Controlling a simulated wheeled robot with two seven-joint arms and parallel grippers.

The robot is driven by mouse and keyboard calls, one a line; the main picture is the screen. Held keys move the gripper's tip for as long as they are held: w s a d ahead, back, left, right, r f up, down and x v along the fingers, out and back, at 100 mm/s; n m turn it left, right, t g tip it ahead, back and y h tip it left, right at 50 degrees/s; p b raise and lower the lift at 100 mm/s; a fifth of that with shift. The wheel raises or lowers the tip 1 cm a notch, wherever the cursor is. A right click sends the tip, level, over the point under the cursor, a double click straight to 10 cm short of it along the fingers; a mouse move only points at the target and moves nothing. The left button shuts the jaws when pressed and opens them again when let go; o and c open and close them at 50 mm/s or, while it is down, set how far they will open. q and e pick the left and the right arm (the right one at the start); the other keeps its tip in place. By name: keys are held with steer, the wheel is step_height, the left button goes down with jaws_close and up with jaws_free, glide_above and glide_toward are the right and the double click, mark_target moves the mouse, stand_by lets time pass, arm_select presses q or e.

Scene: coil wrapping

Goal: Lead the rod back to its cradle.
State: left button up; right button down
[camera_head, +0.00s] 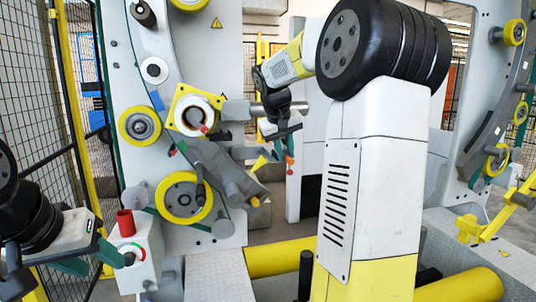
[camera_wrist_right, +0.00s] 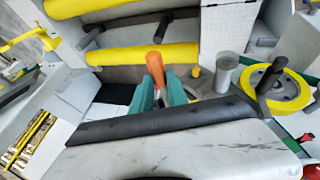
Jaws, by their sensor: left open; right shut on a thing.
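My right gripper (camera_head: 288,145) hangs from the right arm near the middle of the head view, in front of the coil machine. Its green fingers are shut on a slim orange-ended piece, which I take for the rod (camera_head: 290,161). In the right wrist view the orange end (camera_wrist_right: 155,61) sticks out beyond the fingers (camera_wrist_right: 160,92); the rest is hidden between them. My left gripper (camera_head: 102,257) is open and empty at the lower left, close to the white box (camera_head: 150,262). I cannot tell which part is the cradle.
Yellow-rimmed wheels (camera_head: 184,197) and a grey arm (camera_head: 222,170) stand out from the machine plate. Yellow rollers (camera_head: 280,258) lie below. A mesh fence (camera_head: 30,90) stands left.

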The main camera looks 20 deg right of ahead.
steer(key=w+d, duration=0.4)
steer(key=w, duration=0.8)
steer(key=shift+w+d+f, duration=0.15)
steer(key=shift+f, duration=0.1)
stand_by(0.5)
stand_by(0.5)
steer(key=a, duration=0.5)
steer(key=shift+w+r, duration=0.1)
steer(key=shift+r, duration=0.1)
stand_by(0.6)
steer(key=a+f, duration=0.3)
steer(key=f, duration=0.6)
steer(key=shift+a+f, duration=0.15)
steer(key=shift+a, duration=0.1)
stand_by(0.5)
steer(key=shift+w, duration=0.1)
stand_by(0.3)
steer(key=a+f, duration=0.4)
steer(key=f, duration=0.7)
stand_by(0.8)
steer(key=shift+w, duration=0.1)
